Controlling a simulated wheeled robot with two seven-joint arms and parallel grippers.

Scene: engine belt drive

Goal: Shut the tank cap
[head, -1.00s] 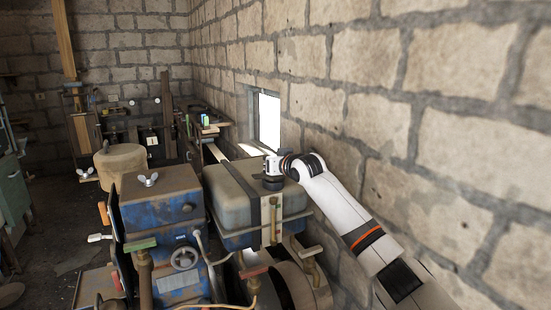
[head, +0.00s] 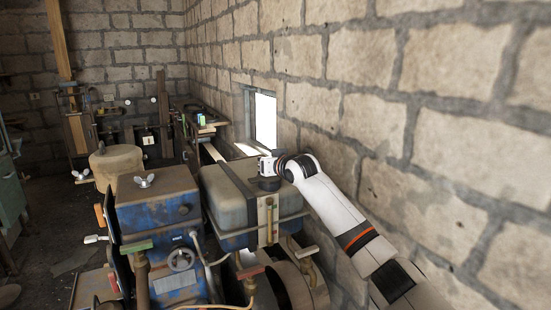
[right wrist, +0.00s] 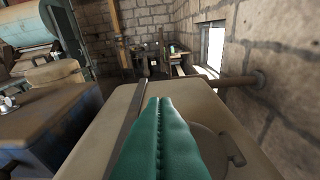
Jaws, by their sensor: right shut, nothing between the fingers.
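The tank (head: 228,199) is a grey-beige box with a dark strap over it, in the middle of the head view. Its top (right wrist: 103,132) fills the lower part of the right wrist view. A round, flat disc with a small side handle, which looks like the tank cap (right wrist: 205,143), lies on that top, partly hidden behind my fingers. I cannot tell if it is fully seated. My right gripper (right wrist: 161,101) has green fingers pressed together and empty, over the tank top just left of the disc. It also shows above the tank in the head view (head: 267,168). My left gripper is out of view.
A blue engine block (head: 157,205) with a wing nut on top stands left of the tank. A block wall (head: 350,110) runs close along the right, with a bright window (head: 265,118). A pipe (right wrist: 225,80) runs from the wall behind the tank top.

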